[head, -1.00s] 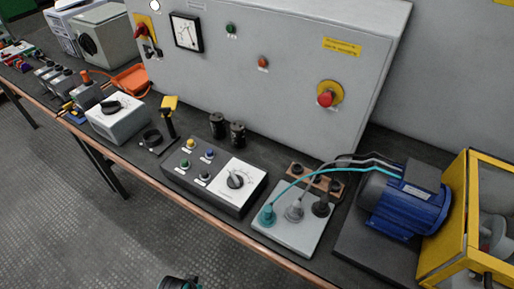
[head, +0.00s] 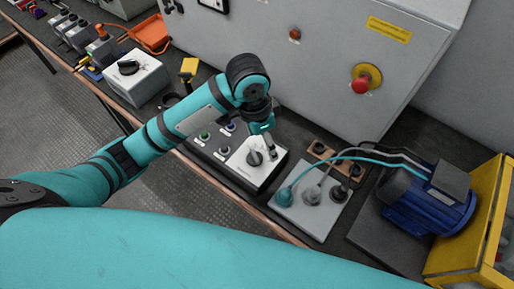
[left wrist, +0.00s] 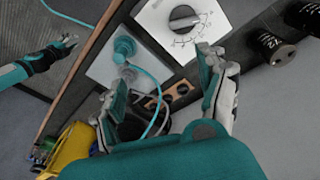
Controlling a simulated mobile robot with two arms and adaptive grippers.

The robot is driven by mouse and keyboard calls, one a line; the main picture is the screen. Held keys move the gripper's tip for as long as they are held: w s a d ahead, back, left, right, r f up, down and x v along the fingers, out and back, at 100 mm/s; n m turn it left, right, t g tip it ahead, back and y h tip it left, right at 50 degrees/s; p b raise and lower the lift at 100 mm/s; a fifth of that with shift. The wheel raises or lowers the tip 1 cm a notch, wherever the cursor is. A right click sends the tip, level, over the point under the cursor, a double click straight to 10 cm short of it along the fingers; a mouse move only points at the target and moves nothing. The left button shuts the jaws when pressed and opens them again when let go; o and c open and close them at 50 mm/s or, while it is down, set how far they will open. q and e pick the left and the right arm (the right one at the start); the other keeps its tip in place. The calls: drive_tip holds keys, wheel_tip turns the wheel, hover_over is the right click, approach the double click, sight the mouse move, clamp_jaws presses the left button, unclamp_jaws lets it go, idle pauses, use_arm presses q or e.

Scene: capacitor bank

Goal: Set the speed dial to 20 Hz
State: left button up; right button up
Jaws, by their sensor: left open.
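The speed dial (head: 255,158) is a black knob on a white scale plate on the dark control box (head: 222,165). It also shows at the top of the left wrist view (left wrist: 184,17), with the scale marks around it. My left gripper (head: 269,146) is over the plate, just behind and right of the knob, and hides part of the plate. In the left wrist view my left gripper (left wrist: 163,82) has its fingers wide apart with nothing held; the knob lies beyond them. My right gripper (left wrist: 64,46) shows small at the left of that view; its jaws are unclear.
A grey plate (head: 320,222) with plugs and cables stands right of the control box, then a blue motor (head: 425,208) and a yellow frame (head: 475,225). The grey cabinet (head: 310,75) with a red button rises behind. A white knob box (head: 137,80) stands left.

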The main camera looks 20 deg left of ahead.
use_arm(q)
wheel_tip(320, 180, up, 4)
drive_tip(key=y, duration=0.2)
hover_over(255, 154)
drive_tip(key=shift+g, duration=0.3)
wheel_tip(255, 154, down, 17)
drive_tip(key=shift+s+p, duration=0.1)
drive_tip(key=shift+p, duration=0.35)
use_arm(e)
drive_tip(key=shift+s+d+r, duration=0.25)
drive_tip(key=shift+d+r, duration=0.05)
drive_tip(key=shift+r, duration=0.2)
use_arm(q)
drive_tip(key=c, duration=1.2)
drive_tip(key=shift+m, duration=0.3)
use_arm(e)
drive_tip(key=shift+r, duration=0.1)
